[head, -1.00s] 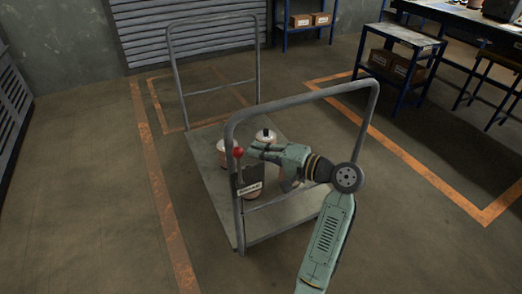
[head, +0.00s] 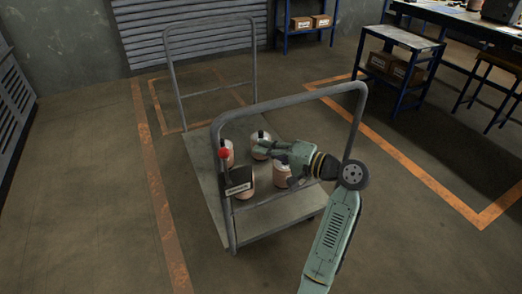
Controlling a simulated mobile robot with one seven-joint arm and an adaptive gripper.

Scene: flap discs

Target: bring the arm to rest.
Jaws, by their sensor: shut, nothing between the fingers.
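My gripper (head: 266,149) reaches in over the deck of a grey platform cart (head: 212,200), pointing left, with its fingers shut and empty. My arm comes up from the bottom right and bends at the wrist beside the cart's near handle. Several pale pinkish containers with dark tops stand on the deck: one at the left (head: 229,158), one in front (head: 244,187), one under my wrist (head: 281,179) and one by my fingertips (head: 259,155). I cannot tell whether the fingers touch that last one.
The cart's near handle (head: 290,97) rises close to my wrist. Blue-framed tables (head: 402,37) stand at the back right. The floor left of the cart is clear.

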